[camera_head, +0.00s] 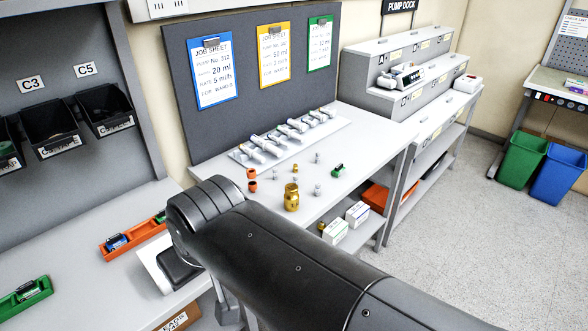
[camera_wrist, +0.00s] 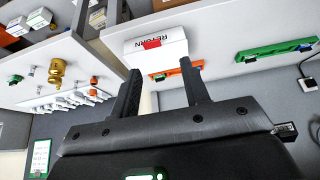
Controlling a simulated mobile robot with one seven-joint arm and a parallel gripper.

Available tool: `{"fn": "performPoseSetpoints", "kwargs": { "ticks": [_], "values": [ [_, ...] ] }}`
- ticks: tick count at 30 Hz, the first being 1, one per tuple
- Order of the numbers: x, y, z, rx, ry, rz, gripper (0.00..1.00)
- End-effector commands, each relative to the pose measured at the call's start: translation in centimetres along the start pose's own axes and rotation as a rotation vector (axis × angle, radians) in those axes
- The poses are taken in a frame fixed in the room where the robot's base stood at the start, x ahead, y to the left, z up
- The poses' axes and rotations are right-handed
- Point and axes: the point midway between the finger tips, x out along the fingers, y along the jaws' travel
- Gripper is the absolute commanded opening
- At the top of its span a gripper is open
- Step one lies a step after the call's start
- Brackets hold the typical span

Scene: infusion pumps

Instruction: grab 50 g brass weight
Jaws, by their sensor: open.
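The largest brass weight (camera_head: 291,198) stands upright on the white bench (camera_head: 345,145), near its front edge; it also shows at the upper left of the wrist view (camera_wrist: 57,72). Small silver weights (camera_head: 318,189) and a small gold-coloured piece (camera_head: 295,168) stand around it. No gram marking is readable. My gripper (camera_wrist: 160,68) is open and empty in the wrist view, its fingers pointing toward a white box marked RETURN (camera_wrist: 158,45). The brass weight lies well to the left of the fingers there. In the head view my arm hides most of the gripper.
Orange caps (camera_head: 252,186), a small green item (camera_head: 338,169) and a row of syringes (camera_head: 270,143) share the bench. An orange tray (camera_head: 135,236) and green tray (camera_head: 27,294) lie on the left counter. White boxes (camera_head: 357,213) sit on the lower shelf.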

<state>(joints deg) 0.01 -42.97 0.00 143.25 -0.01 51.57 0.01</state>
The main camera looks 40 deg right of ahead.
Motion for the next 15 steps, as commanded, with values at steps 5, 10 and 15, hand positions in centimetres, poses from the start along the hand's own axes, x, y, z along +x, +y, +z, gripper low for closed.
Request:
{"fn": "performPoseSetpoints", "kwargs": {
  "ticks": [5,10,15],
  "values": [
    [0.0,0.5,-1.2,0.007,-0.005,0.014,0.42],
    [0.5,2.5,-5.3,0.028,-0.025,0.063,0.42],
    [1.8,6.0,-10.3,0.054,-0.049,0.111,0.42]
  ]
}}
